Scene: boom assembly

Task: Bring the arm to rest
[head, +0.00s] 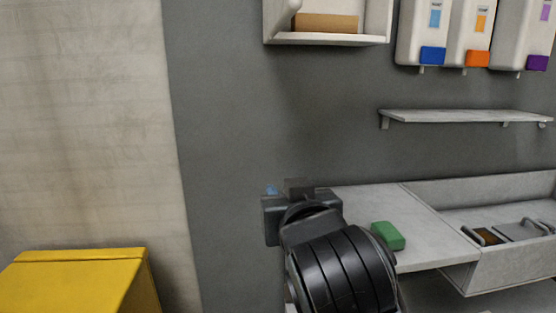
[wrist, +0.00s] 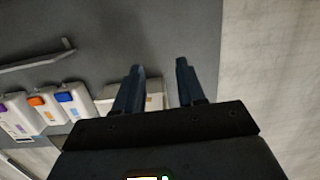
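My arm rises from the bottom middle of the head view, over the left end of a pale counter (head: 375,205). Its dark rounded links hide most of my gripper there. In the wrist view my gripper (wrist: 160,68) has its two dark blue fingers well apart with nothing held between them. The grey wall (wrist: 170,25) and part of an open-fronted wall cabinet (wrist: 155,102) show behind and between the fingers. The wrist picture is roughly upside down, with the dispensers hanging at its left.
A green block (head: 388,236) lies on the counter just right of my arm. A sink (head: 515,230) with metal-handled inserts is farther right. A shelf (head: 465,116) and several dispensers (head: 425,30) hang above. A yellow bin (head: 80,285) stands at lower left. The wall space left of my arm is clear.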

